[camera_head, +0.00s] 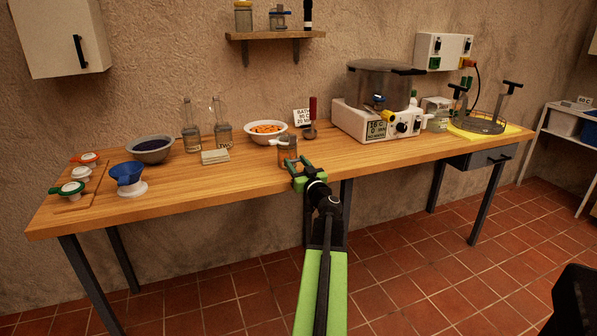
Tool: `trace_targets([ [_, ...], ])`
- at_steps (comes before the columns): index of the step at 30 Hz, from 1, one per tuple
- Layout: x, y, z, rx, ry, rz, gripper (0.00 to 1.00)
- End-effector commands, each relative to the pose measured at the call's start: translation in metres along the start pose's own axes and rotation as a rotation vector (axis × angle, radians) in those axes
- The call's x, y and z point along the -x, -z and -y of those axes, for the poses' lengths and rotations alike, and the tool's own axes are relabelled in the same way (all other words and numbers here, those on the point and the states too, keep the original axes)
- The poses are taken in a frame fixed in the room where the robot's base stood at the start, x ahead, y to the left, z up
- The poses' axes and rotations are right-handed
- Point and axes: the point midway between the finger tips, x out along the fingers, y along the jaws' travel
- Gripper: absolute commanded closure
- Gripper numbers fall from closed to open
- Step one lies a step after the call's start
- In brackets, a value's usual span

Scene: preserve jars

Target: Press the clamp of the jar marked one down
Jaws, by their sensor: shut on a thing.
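A small glass jar (287,149) stands near the front edge of the wooden table, with a pale piece (279,142) sticking out left at its top. Its marking cannot be read, and its lower front is partly hidden by my gripper. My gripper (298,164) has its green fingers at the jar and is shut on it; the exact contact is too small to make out. Two clear glass vessels with wire at the top stand further back left: one (191,138) with an unreadable label, the other (223,138) with a label that seems to read TWO.
A folded cloth (215,156), a bowl of orange pieces (267,131), a dark-filled bowl (151,150) and a blue funnel (127,176) are on the table (200,184). A large pot (381,90) on a white heater stands right, with a rack (478,124) beyond. The front middle-right is clear.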

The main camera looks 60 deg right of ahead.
Motion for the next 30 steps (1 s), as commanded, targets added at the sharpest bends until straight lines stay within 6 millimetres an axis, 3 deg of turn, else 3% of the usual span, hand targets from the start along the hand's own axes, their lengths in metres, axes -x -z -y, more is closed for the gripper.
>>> trace_targets([
  [1,-0.0006,-0.0085,0.0,0.001,0.001,-0.021,0.96],
  [13,-0.0023,-0.0015,0.0,0.003,-0.002,-0.058,0.96],
  [14,-0.0023,-0.0015,0.0,0.003,-0.002,-0.058,0.53],
  [18,-0.0024,-0.0015,0.0002,0.002,-0.001,-0.057,0.34],
  [30,0.0032,-0.004,0.0051,0.002,0.001,-0.057,0.33],
])
